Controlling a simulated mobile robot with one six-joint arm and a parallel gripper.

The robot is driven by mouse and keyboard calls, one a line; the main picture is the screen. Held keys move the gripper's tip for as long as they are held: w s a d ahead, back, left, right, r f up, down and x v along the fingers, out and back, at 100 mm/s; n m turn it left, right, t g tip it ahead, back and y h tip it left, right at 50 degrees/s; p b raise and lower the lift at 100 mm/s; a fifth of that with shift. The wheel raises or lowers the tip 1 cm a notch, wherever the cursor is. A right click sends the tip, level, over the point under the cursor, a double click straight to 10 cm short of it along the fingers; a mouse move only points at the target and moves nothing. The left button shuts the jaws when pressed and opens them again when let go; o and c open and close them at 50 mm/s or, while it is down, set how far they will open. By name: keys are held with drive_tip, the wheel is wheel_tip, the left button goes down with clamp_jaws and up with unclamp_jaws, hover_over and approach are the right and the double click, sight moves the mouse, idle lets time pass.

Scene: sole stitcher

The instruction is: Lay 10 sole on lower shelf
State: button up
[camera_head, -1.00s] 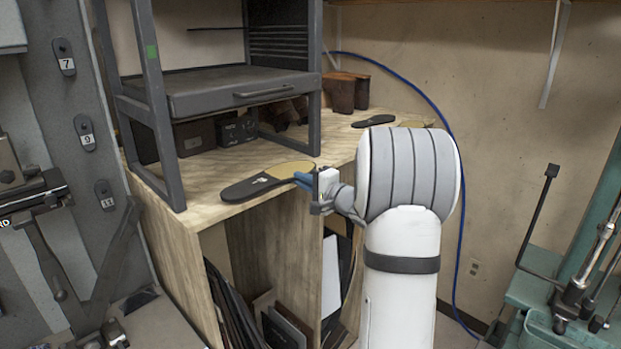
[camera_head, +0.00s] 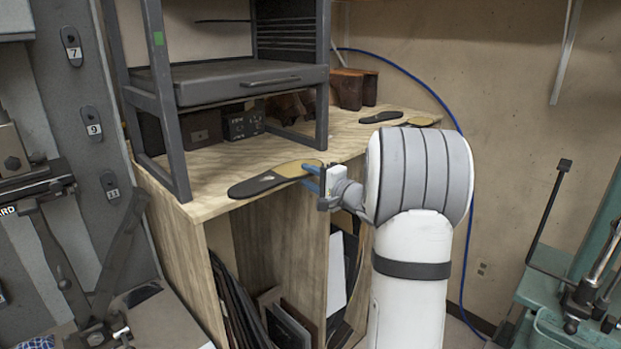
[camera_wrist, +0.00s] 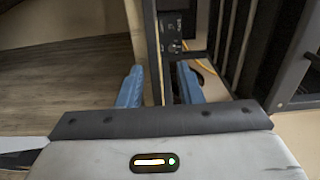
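In the wrist view, the fingers (camera_wrist: 157,84) are apart. A thin dark strip (camera_wrist: 156,50), seen edge-on, shows between them; it looks like the sole or bench edge, and I see no clear grip on it. No size number on this sole is readable. Open compartments (camera_head: 235,240) lie below the bench top.
Further soles (camera_head: 381,117) lie at the bench's back right, near brown blocks (camera_head: 350,88). The rack's leg (camera_head: 165,115) stands at the left of the bench. Dark boards (camera_head: 240,305) lean in the lower compartments. Green machinery (camera_head: 562,310) stands at right.

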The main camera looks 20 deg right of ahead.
drive_tip(key=shift+s+d+f, duration=0.1)
drive_tip(key=shift+s+d, duration=0.1)
drive_tip(key=shift+s, duration=0.15)
drive_tip(key=b+v, duration=0.2)
drive_tip(key=v, duration=0.5)
